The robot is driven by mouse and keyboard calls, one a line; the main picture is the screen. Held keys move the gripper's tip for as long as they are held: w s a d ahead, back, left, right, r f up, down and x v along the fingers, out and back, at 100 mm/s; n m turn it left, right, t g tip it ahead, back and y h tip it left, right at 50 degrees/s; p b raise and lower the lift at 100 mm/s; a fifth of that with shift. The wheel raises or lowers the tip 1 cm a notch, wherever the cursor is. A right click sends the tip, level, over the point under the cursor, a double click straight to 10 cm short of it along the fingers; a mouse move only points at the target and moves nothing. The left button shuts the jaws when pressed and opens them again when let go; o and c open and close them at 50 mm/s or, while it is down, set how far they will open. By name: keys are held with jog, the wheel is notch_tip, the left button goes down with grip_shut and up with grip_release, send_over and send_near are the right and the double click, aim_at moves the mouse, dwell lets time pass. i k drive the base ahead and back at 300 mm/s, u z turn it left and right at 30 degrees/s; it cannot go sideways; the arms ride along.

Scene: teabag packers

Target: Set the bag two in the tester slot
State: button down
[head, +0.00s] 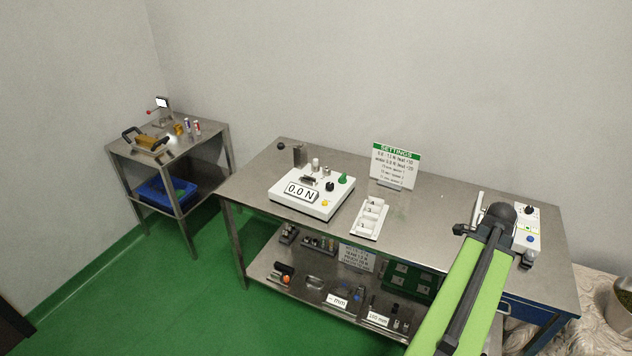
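The tester (323,206) is a white box on the steel table, with a "0.0 N" display, a green knob and small metal and dark fittings on top. I cannot make out which fitting is its slot. A white tray (366,235) with several compartments and small dark marks lies to its right. Pale contents may lie in it, but I cannot pick out bag two. My arm reaches in from the lower right over the table's right part. My gripper (466,230) is only partly visible at its end, right of the tray; its fingers cannot be made out.
A green-headed settings sign (395,166) stands behind the tray. A white device (526,240) sits at the table's right, partly behind my arm. The lower shelf (262,268) holds small parts. A side table (205,143) with tools stands left. Bare steel lies between tray and arm.

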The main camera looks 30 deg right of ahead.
aim_at(308, 183)
jog(key=u, duration=0.55)
jog(key=i, duration=1.55)
jog(key=z, duration=0.35)
jog(key=i, duration=1.35)
jog(key=z, duration=0.85)
